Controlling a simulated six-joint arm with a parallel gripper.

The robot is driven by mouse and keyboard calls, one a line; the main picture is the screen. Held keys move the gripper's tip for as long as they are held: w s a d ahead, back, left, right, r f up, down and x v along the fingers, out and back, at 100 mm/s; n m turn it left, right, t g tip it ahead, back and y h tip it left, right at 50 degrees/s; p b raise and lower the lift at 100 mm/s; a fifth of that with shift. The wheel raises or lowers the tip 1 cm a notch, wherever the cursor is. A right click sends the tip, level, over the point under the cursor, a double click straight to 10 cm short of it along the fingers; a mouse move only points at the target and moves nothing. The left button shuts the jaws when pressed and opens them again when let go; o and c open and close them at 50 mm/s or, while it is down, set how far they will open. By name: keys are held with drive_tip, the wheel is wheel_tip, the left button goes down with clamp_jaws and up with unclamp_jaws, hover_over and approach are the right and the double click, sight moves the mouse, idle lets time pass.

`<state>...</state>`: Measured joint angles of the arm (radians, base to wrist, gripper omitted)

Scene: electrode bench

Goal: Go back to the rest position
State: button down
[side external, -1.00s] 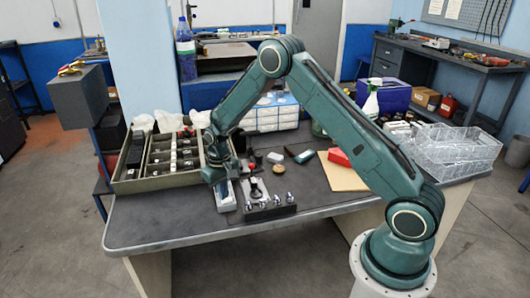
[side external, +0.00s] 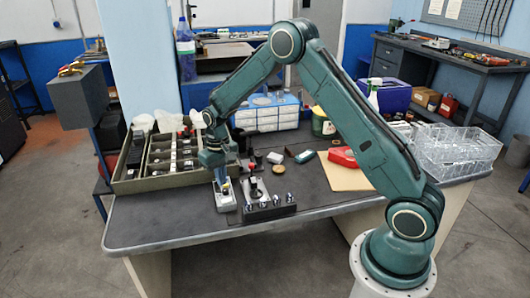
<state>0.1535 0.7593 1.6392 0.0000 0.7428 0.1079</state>
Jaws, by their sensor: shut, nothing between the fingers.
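My gripper (side external: 222,181) is at the left end of my arm, pointing down above a small white-and-grey holder (side external: 225,199). Its fingers are small in the picture and look shut, with nothing visible held. I cannot tell whether the fingertips touch the holder. A black rack (side external: 268,211) with several shiny metal pieces is just right of the holder. A black upright part on a light base (side external: 254,190) stands behind the rack.
A sectioned tray (side external: 150,185) with dark and light items is left of my gripper. A white-and-blue drawer box (side external: 268,118) stands behind. A red item (side external: 343,157) lies on a tan board (side external: 345,178). A clear rack (side external: 455,150) is at the right. The table's front (side external: 180,232) is clear.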

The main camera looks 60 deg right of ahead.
drive_tip(key=shift+r, duration=0.3)
drive_tip(key=s+a+r+n+t, duration=0.1)
drive_tip(key=s+a+r, duration=0.1)
drive_tip(key=s+r, duration=0.6)
drive_tip(key=s+a+r+t, duration=0.2)
drive_tip(key=s+a+r, duration=0.15)
drive_tip(key=r, duration=0.85)
drive_tip(key=s+a+r+n+t, duration=0.1)
drive_tip(key=s+r, duration=0.1)
drive_tip(key=s, duration=0.8)
drive_tip(key=s+a+r+n+t, duration=0.1)
drive_tip(key=s+r, duration=0.1)
drive_tip(key=s, duration=0.8)
drive_tip(key=shift+s+a+r+t, duration=0.15)
drive_tip(key=shift+s+t, duration=0.15)
drive_tip(key=shift+s, duration=0.1)
